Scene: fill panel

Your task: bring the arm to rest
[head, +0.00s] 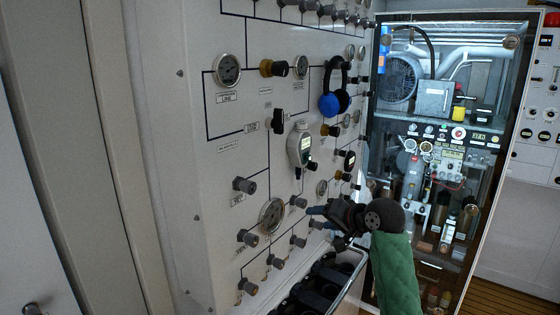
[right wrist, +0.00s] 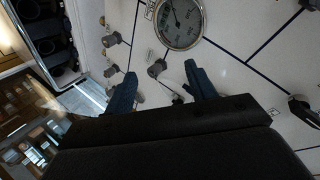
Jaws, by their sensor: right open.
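My right gripper (head: 324,222) is in front of the lower right part of the white panel (head: 225,180) in the head view. Its green-sleeved arm comes up from the bottom. In the right wrist view the two blue fingers of the right gripper (right wrist: 160,72) are spread apart with nothing held between them. A grey knob (right wrist: 157,68) on the panel shows in the gap between the fingers, and I cannot tell how far off it is. A round gauge (right wrist: 180,22) lies just beyond; it also shows in the head view (head: 272,215). My left gripper is not in view.
Blue headphones (head: 333,95) and a handheld meter (head: 299,145) hang on the panel among several knobs and gauges. A rack with dark items (head: 318,285) runs along the panel's foot. A glass-fronted equipment cabinet (head: 440,130) stands behind, right. The wooden floor (head: 515,302) looks clear.

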